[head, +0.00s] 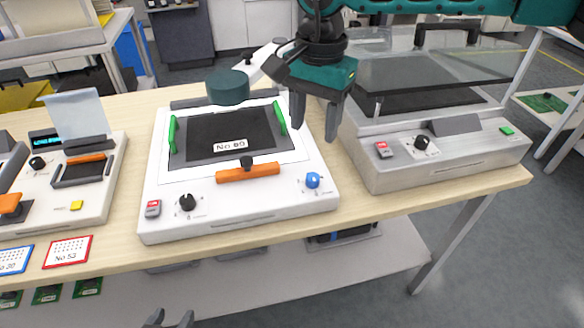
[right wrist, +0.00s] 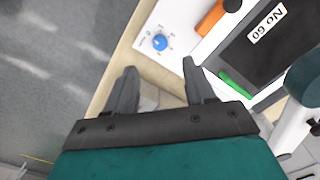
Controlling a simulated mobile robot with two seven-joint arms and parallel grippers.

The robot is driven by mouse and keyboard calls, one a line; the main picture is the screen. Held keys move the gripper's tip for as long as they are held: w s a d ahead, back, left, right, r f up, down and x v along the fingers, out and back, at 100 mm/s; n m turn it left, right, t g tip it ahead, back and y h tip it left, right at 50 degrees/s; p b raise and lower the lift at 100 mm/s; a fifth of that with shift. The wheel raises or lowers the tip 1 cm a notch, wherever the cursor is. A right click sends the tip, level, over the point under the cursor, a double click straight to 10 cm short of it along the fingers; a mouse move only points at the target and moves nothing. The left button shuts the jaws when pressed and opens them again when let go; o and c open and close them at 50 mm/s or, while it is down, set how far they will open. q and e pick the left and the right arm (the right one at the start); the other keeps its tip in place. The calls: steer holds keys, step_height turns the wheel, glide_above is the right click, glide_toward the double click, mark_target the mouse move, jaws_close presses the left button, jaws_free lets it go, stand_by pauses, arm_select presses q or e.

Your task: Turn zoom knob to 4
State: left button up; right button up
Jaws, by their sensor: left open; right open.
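A white machine (head: 230,216) stands on the bench, with a blue knob (head: 313,180) at its front right and a black knob (head: 187,202) at its front left. The lettering by both knobs is too small to read, so I cannot tell which one is zoom. My right gripper (head: 315,115) is open and empty, above and behind the blue knob. In the right wrist view the blue knob (right wrist: 160,42) shows beyond and between the open fingers (right wrist: 159,66), apart from them. My left gripper (head: 170,319) is open and empty at the bottom edge, in front of the bench.
A dark green round head (head: 228,87) on an arm hangs over the machine's back. An orange handle (head: 247,173) sits between the knobs. A grey lidded machine (head: 430,160) stands to the right, and a smaller white device (head: 93,185) to the left. Cards lie at the front left.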

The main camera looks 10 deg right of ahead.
mark_target(313, 177)
steer(key=f, duration=1.2)
steer(key=shift+w+d+f+b, duration=0.25)
steer(key=shift+b, duration=0.15)
steer(key=shift+c, duration=0.5)
jaws_close()
